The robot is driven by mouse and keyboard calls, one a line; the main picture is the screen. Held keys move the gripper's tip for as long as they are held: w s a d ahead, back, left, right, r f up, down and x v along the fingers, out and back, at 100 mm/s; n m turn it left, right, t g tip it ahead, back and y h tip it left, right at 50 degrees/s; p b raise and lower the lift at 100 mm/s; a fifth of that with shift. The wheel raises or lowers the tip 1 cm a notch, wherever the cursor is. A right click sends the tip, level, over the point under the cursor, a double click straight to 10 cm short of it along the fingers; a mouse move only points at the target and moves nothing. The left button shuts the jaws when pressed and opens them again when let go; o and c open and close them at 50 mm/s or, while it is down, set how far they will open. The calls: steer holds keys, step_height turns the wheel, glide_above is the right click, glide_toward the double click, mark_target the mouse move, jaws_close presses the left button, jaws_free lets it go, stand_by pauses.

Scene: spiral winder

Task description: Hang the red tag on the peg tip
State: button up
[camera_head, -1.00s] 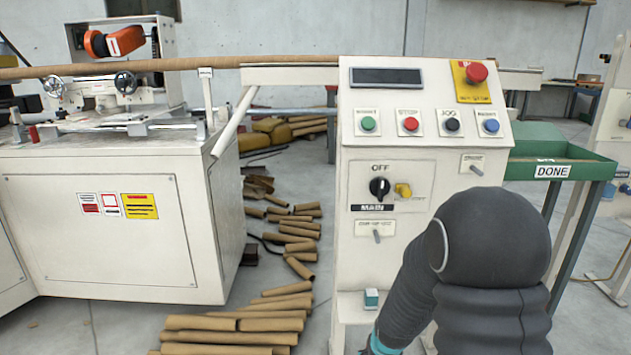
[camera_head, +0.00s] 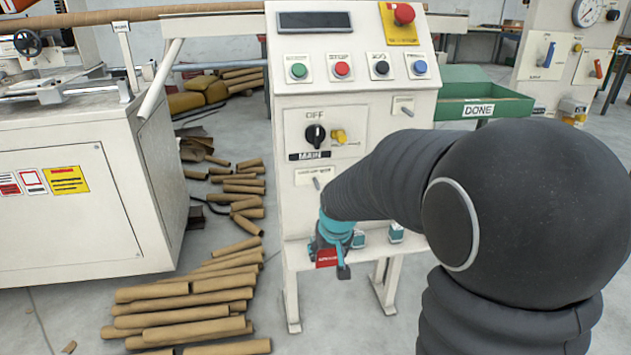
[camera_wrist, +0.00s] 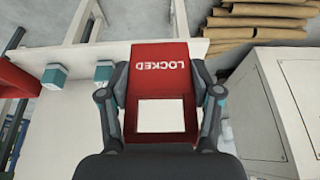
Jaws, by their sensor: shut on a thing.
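The red tag (camera_wrist: 150,85) has white LOCKED lettering and a white square, and sits between the fingers of my gripper (camera_wrist: 160,95) in the wrist view. My gripper is shut on it. In the head view the tag (camera_head: 327,259) shows as a small red patch at my gripper (camera_head: 337,255), low in front of the white control cabinet. One peg (camera_head: 316,183) sticks out from a labelled plate below the MAIN switch, above my gripper and apart from the tag. Another peg (camera_head: 406,111) sticks out at the upper right of the cabinet front.
A white ledge (camera_head: 299,259) at the cabinet's foot carries small teal-topped blocks (camera_head: 396,232). Cardboard tubes (camera_head: 185,312) lie on the floor to the left. A green DONE tray (camera_head: 485,98) stands at right. A white machine (camera_head: 60,210) stands at left.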

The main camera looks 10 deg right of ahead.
mark_target(316, 194)
steer(key=v, duration=0.6)
steer(key=shift+w+r, duration=0.1)
steer(key=shift+w, duration=0.25)
steer(key=w+p, duration=0.2)
steer(key=w, duration=1.5)
steer(key=shift+w+d, duration=0.15)
steer(key=shift+w, duration=0.35)
steer(key=shift+f, duration=0.35)
steer(key=o, duration=1.3)
steer(key=shift+c, duration=0.2)
steer(key=shift+r, duration=0.1)
